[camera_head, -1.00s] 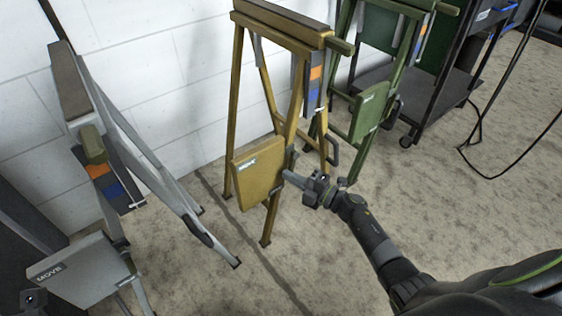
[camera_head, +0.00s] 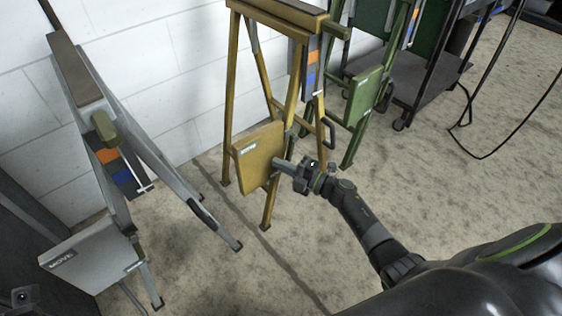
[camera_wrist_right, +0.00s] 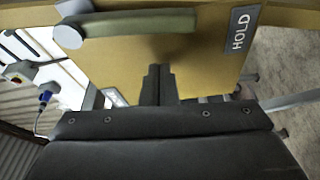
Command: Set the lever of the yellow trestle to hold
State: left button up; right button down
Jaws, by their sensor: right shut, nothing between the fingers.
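The yellow trestle (camera_head: 231,95) stands near the wall, with a yellow panel (camera_head: 255,165) low on it carrying a small pale label. In the right wrist view the yellow panel (camera_wrist_right: 210,60) fills the upper middle. An olive lever (camera_wrist_right: 140,23) lies across it, running right from a round grey pivot (camera_wrist_right: 68,36). Its right end is near a grey HOLD plate (camera_wrist_right: 241,30). My right gripper (camera_head: 277,162) is at the panel's right side; its fingers (camera_wrist_right: 158,84) are shut and empty, below the lever and apart from it. My left gripper (camera_head: 22,298) shows only partly, at the lower left.
A grey trestle (camera_head: 160,150) with a panel marked MOVE (camera_head: 90,262) stands at the left. A green trestle (camera_head: 362,95) stands behind the yellow one at the right, beside a dark cart (camera_head: 425,85). A black cable lies on the floor. Floor in front of the yellow trestle is clear.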

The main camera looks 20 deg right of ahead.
jog(key=p+v, duration=0.1)
jog(key=v, duration=0.9)
jog(key=shift+f+p, duration=0.15)
jog(key=shift+p, duration=0.2)
jog(key=shift+s+a, duration=0.1)
jog(key=shift+a, duration=0.05)
